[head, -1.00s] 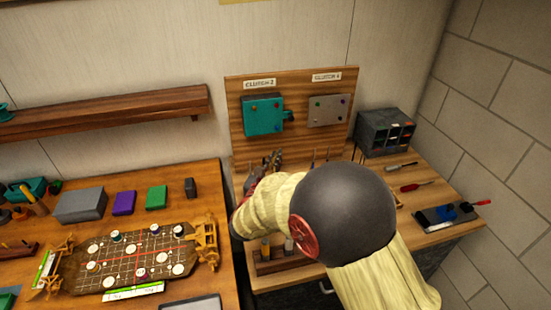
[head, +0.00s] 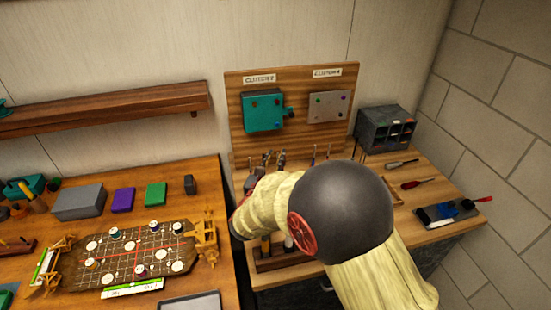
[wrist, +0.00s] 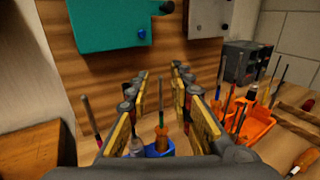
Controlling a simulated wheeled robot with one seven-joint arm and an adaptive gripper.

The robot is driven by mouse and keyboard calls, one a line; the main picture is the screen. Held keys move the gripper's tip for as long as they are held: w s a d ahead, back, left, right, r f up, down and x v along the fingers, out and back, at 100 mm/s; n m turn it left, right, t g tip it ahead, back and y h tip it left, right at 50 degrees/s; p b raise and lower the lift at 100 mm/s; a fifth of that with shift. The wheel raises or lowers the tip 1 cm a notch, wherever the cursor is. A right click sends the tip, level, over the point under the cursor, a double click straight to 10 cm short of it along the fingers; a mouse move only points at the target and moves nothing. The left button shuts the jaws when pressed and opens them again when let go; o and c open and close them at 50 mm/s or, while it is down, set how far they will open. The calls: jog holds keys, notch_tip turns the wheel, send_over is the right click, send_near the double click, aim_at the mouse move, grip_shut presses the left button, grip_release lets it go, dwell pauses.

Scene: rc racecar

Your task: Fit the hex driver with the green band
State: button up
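In the wrist view my gripper (wrist: 160,74) is open, its two fingers apart and pointing toward the wooden back panel. A driver with an orange handle (wrist: 161,131) and what looks like a green band stands upright between the fingers, lower in the picture; I see no finger touching it. A blue holder (wrist: 158,150) is at its base. Another driver (wrist: 90,116) stands left of the fingers, and several stand around an orange holder (wrist: 245,125) on the right. In the head view my gripper (head: 275,158) is partly hidden by my arm.
A teal box (head: 263,112) under a "CLUTCH 2" label and a grey plate (head: 329,107) are mounted on the panel. A dark drawer unit (head: 386,130) stands right. Loose drivers (head: 417,183) lie on the right bench. The left bench holds a racecar chassis board (head: 135,255).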

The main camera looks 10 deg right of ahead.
dwell(0.3)
jog(key=v, duration=1.2)
